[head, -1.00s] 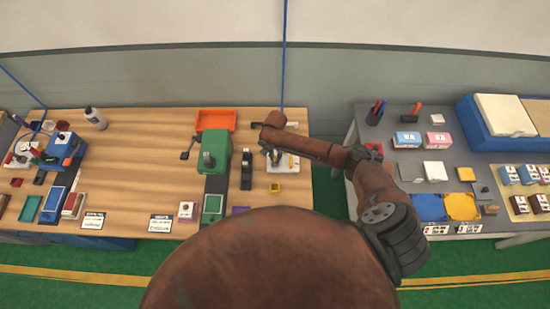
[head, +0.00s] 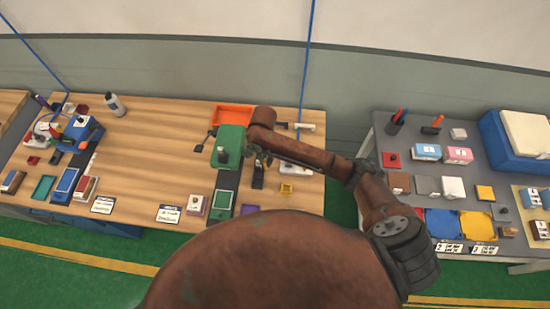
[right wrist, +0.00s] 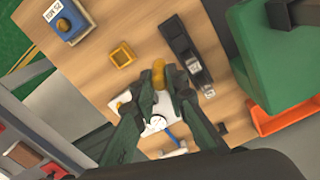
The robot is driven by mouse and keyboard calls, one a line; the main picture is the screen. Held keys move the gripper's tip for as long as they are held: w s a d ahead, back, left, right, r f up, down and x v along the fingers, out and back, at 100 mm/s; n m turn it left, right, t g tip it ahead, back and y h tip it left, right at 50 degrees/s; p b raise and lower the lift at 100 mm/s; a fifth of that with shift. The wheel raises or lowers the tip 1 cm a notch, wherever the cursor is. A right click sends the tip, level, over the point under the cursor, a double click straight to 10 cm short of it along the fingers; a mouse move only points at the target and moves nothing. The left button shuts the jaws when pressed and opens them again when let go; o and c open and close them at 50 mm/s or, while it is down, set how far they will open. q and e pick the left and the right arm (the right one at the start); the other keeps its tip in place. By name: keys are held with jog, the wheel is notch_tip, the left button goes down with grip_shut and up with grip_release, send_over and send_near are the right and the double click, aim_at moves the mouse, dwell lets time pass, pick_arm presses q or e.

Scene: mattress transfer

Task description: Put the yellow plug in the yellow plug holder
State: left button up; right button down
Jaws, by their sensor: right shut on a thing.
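The yellow plug (right wrist: 159,72) is between the fingertips of my right gripper (right wrist: 161,82), which is shut on it in the right wrist view. In the head view my right gripper (head: 259,155) hangs below the brown arm over the right part of the wooden table, and the plug cannot be made out there. The yellow plug holder (right wrist: 122,56) is a small square open frame, left of the plug and apart from it in the right wrist view. In the head view the holder (head: 287,188) lies right of and nearer than the gripper. My left gripper is not in view.
A white board (right wrist: 150,106) with a blue cable lies below the fingers. A black device (right wrist: 186,52) and a green machine (head: 229,146) stand close by. An orange tray (head: 232,115) is behind. The wooden table's middle (head: 150,150) is clear; a grey table (head: 405,160) stands right.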

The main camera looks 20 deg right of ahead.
jog(key=s+d+f, duration=0.1)
jog(key=s, duration=1.7)
jog(key=shift+w+d+f+p, duration=0.2)
jog(key=shift+w+d+f, duration=0.8)
jog(key=shift+w+f, duration=1.05)
jog(key=shift+w+d+f+p, duration=0.25)
jog(key=shift+w+d+f, duration=0.8)
jog(key=shift+w+f, duration=1.05)
jog(key=shift+w+d+f+p, duration=0.2)
jog(key=shift+w+d+f, duration=0.8)
jog(key=shift+w+f, duration=1.05)
jog(key=shift+s+f, duration=0.5)
jog(key=c, duration=2.3)
grip_release()
jog(key=o, duration=0.4)
